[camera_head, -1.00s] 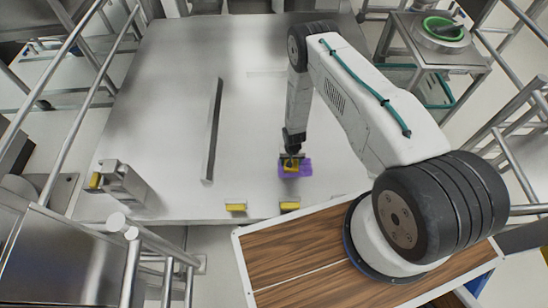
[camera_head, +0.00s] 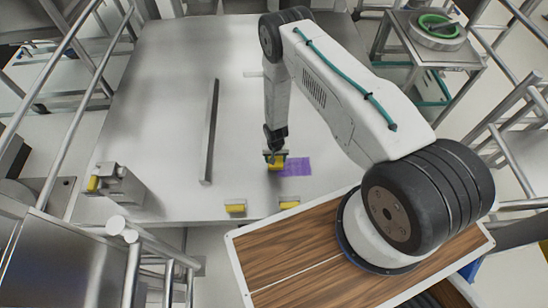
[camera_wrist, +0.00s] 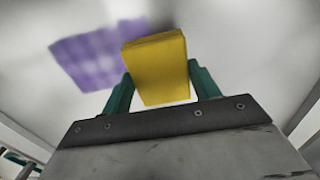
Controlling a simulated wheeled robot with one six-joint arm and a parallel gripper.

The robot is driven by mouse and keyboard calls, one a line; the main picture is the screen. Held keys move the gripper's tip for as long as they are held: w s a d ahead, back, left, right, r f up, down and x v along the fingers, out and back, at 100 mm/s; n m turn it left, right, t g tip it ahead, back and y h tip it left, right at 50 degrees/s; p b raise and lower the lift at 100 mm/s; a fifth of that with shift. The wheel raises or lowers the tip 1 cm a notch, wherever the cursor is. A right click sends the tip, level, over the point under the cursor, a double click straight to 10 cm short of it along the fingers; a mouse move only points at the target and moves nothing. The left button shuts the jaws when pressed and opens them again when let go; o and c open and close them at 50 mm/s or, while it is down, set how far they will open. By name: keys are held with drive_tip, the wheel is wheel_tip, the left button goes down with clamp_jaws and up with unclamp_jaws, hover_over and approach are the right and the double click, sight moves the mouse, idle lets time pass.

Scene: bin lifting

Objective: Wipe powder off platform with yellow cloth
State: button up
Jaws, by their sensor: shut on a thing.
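The yellow cloth (camera_wrist: 156,70) is a folded block held between the two green fingers of my gripper (camera_wrist: 158,90) in the wrist view. In the head view my gripper (camera_head: 275,157) points down over the grey platform (camera_head: 165,80), with the yellow cloth (camera_head: 275,166) at its tip. The purple powder patch (camera_head: 295,167) lies just right of the cloth. I cannot tell whether the cloth touches the platform.
A raised metal bar (camera_head: 210,130) stands on the platform left of my gripper. Two yellow blocks (camera_head: 235,207) (camera_head: 289,205) sit at the front edge. A metal fixture (camera_head: 118,183) stands at the left front corner. Railings flank both sides. The rear of the platform is mostly clear.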

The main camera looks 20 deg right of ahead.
drive_tip(key=shift+r, duration=2.55)
